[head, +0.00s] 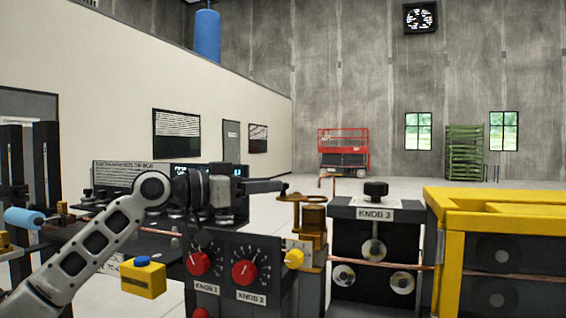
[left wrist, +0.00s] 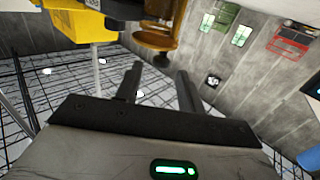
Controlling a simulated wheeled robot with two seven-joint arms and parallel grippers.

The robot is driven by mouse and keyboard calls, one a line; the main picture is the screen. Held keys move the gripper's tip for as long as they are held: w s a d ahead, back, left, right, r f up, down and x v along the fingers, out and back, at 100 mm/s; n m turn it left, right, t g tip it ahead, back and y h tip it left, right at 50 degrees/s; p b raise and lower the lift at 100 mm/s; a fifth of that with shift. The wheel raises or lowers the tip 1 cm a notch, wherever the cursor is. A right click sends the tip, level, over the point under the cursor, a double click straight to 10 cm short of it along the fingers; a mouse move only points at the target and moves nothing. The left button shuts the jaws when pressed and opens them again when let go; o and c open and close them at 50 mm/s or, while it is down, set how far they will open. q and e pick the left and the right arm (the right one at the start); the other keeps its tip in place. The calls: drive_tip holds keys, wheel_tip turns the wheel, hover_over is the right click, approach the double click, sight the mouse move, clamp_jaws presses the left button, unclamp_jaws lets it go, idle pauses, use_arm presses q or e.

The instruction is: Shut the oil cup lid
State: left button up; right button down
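The oil cup (head: 314,218) is a brass-coloured cylinder on a bracket at the right end of the knob panel. Its flat lid (head: 298,197) shows at the top, reaching out to the left; the exact lid angle is hard to tell. My left gripper (head: 283,186) is just left of and slightly above the lid, seen side-on. In the left wrist view my gripper's two fingers (left wrist: 160,70) are apart with nothing between them. The brass cup (left wrist: 156,40) shows beyond the fingertips, cut by the top edge. My right gripper is in neither view.
The dark panel with red knobs (head: 245,272) stands below my left gripper. A yellow knob (head: 294,259) sticks out under the cup. The KNOB 3 box (head: 375,240) and a yellow frame (head: 490,205) stand to the right. A copper tube (head: 410,266) runs across low.

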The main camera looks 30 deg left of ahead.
use_arm(q)
drive_tip(key=p+x, duration=0.1)
drive_tip(key=x, duration=0.3)
drive_tip(key=shift+r, duration=0.15)
drive_tip(key=shift+w+d+p, duration=0.15)
drive_tip(key=shift+w+p, duration=0.1)
drive_tip(key=shift+p, duration=0.05)
drive_tip(key=shift+f, duration=0.2)
drive_tip(key=shift+c, duration=0.3)
clamp_jaws()
